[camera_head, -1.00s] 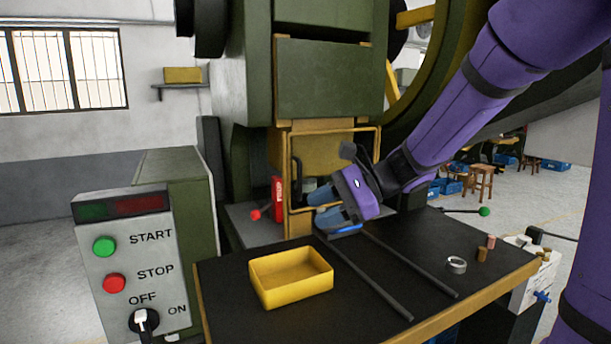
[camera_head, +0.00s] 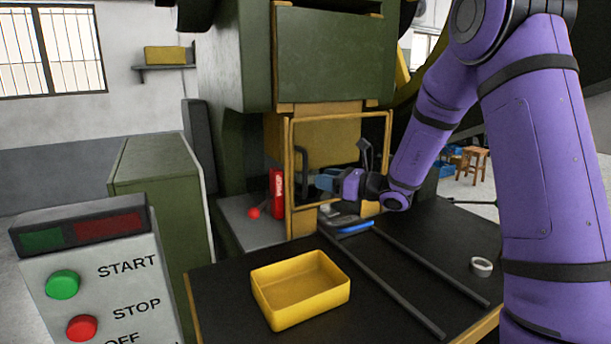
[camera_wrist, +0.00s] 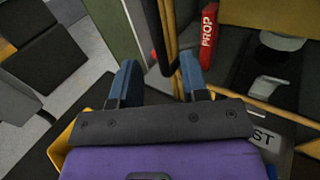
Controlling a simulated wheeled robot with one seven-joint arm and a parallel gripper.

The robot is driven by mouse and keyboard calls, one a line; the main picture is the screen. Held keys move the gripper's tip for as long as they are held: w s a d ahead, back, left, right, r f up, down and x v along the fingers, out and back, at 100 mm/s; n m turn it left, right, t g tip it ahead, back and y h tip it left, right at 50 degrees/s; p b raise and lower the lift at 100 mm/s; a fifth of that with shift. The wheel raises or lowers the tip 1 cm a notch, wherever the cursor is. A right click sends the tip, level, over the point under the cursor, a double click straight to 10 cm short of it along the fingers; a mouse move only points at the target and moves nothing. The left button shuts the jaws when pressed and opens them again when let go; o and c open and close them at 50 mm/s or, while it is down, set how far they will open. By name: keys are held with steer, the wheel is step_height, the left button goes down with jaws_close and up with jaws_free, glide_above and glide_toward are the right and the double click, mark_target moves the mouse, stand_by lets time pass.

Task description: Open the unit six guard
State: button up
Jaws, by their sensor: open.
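The guard (camera_head: 341,118) is a yellow tube frame standing across the front of the green press opening, with a dark handle (camera_head: 299,165) near its left post. My gripper (camera_head: 322,183) is at the guard's lower front, right of the handle, fingers pointing left. In the wrist view, its blue fingers (camera_wrist: 158,72) are apart, with the guard's yellow bars (camera_wrist: 171,30) and a dark bar showing between and beyond them. I cannot tell whether they touch. No unit number is readable.
A red prop marked PROP (camera_head: 276,192) stands left of the guard. A yellow bin (camera_head: 298,290) and two dark rails (camera_head: 430,262) are on the black table, with a grey ring (camera_head: 481,266) at right. The control box (camera_head: 95,275) is at left.

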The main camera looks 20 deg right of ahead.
mark_target(305, 191)
steer(key=x, duration=0.6)
steer(key=shift+w+a, duration=0.15)
steer(key=shift+a, duration=0.1)
jaws_close()
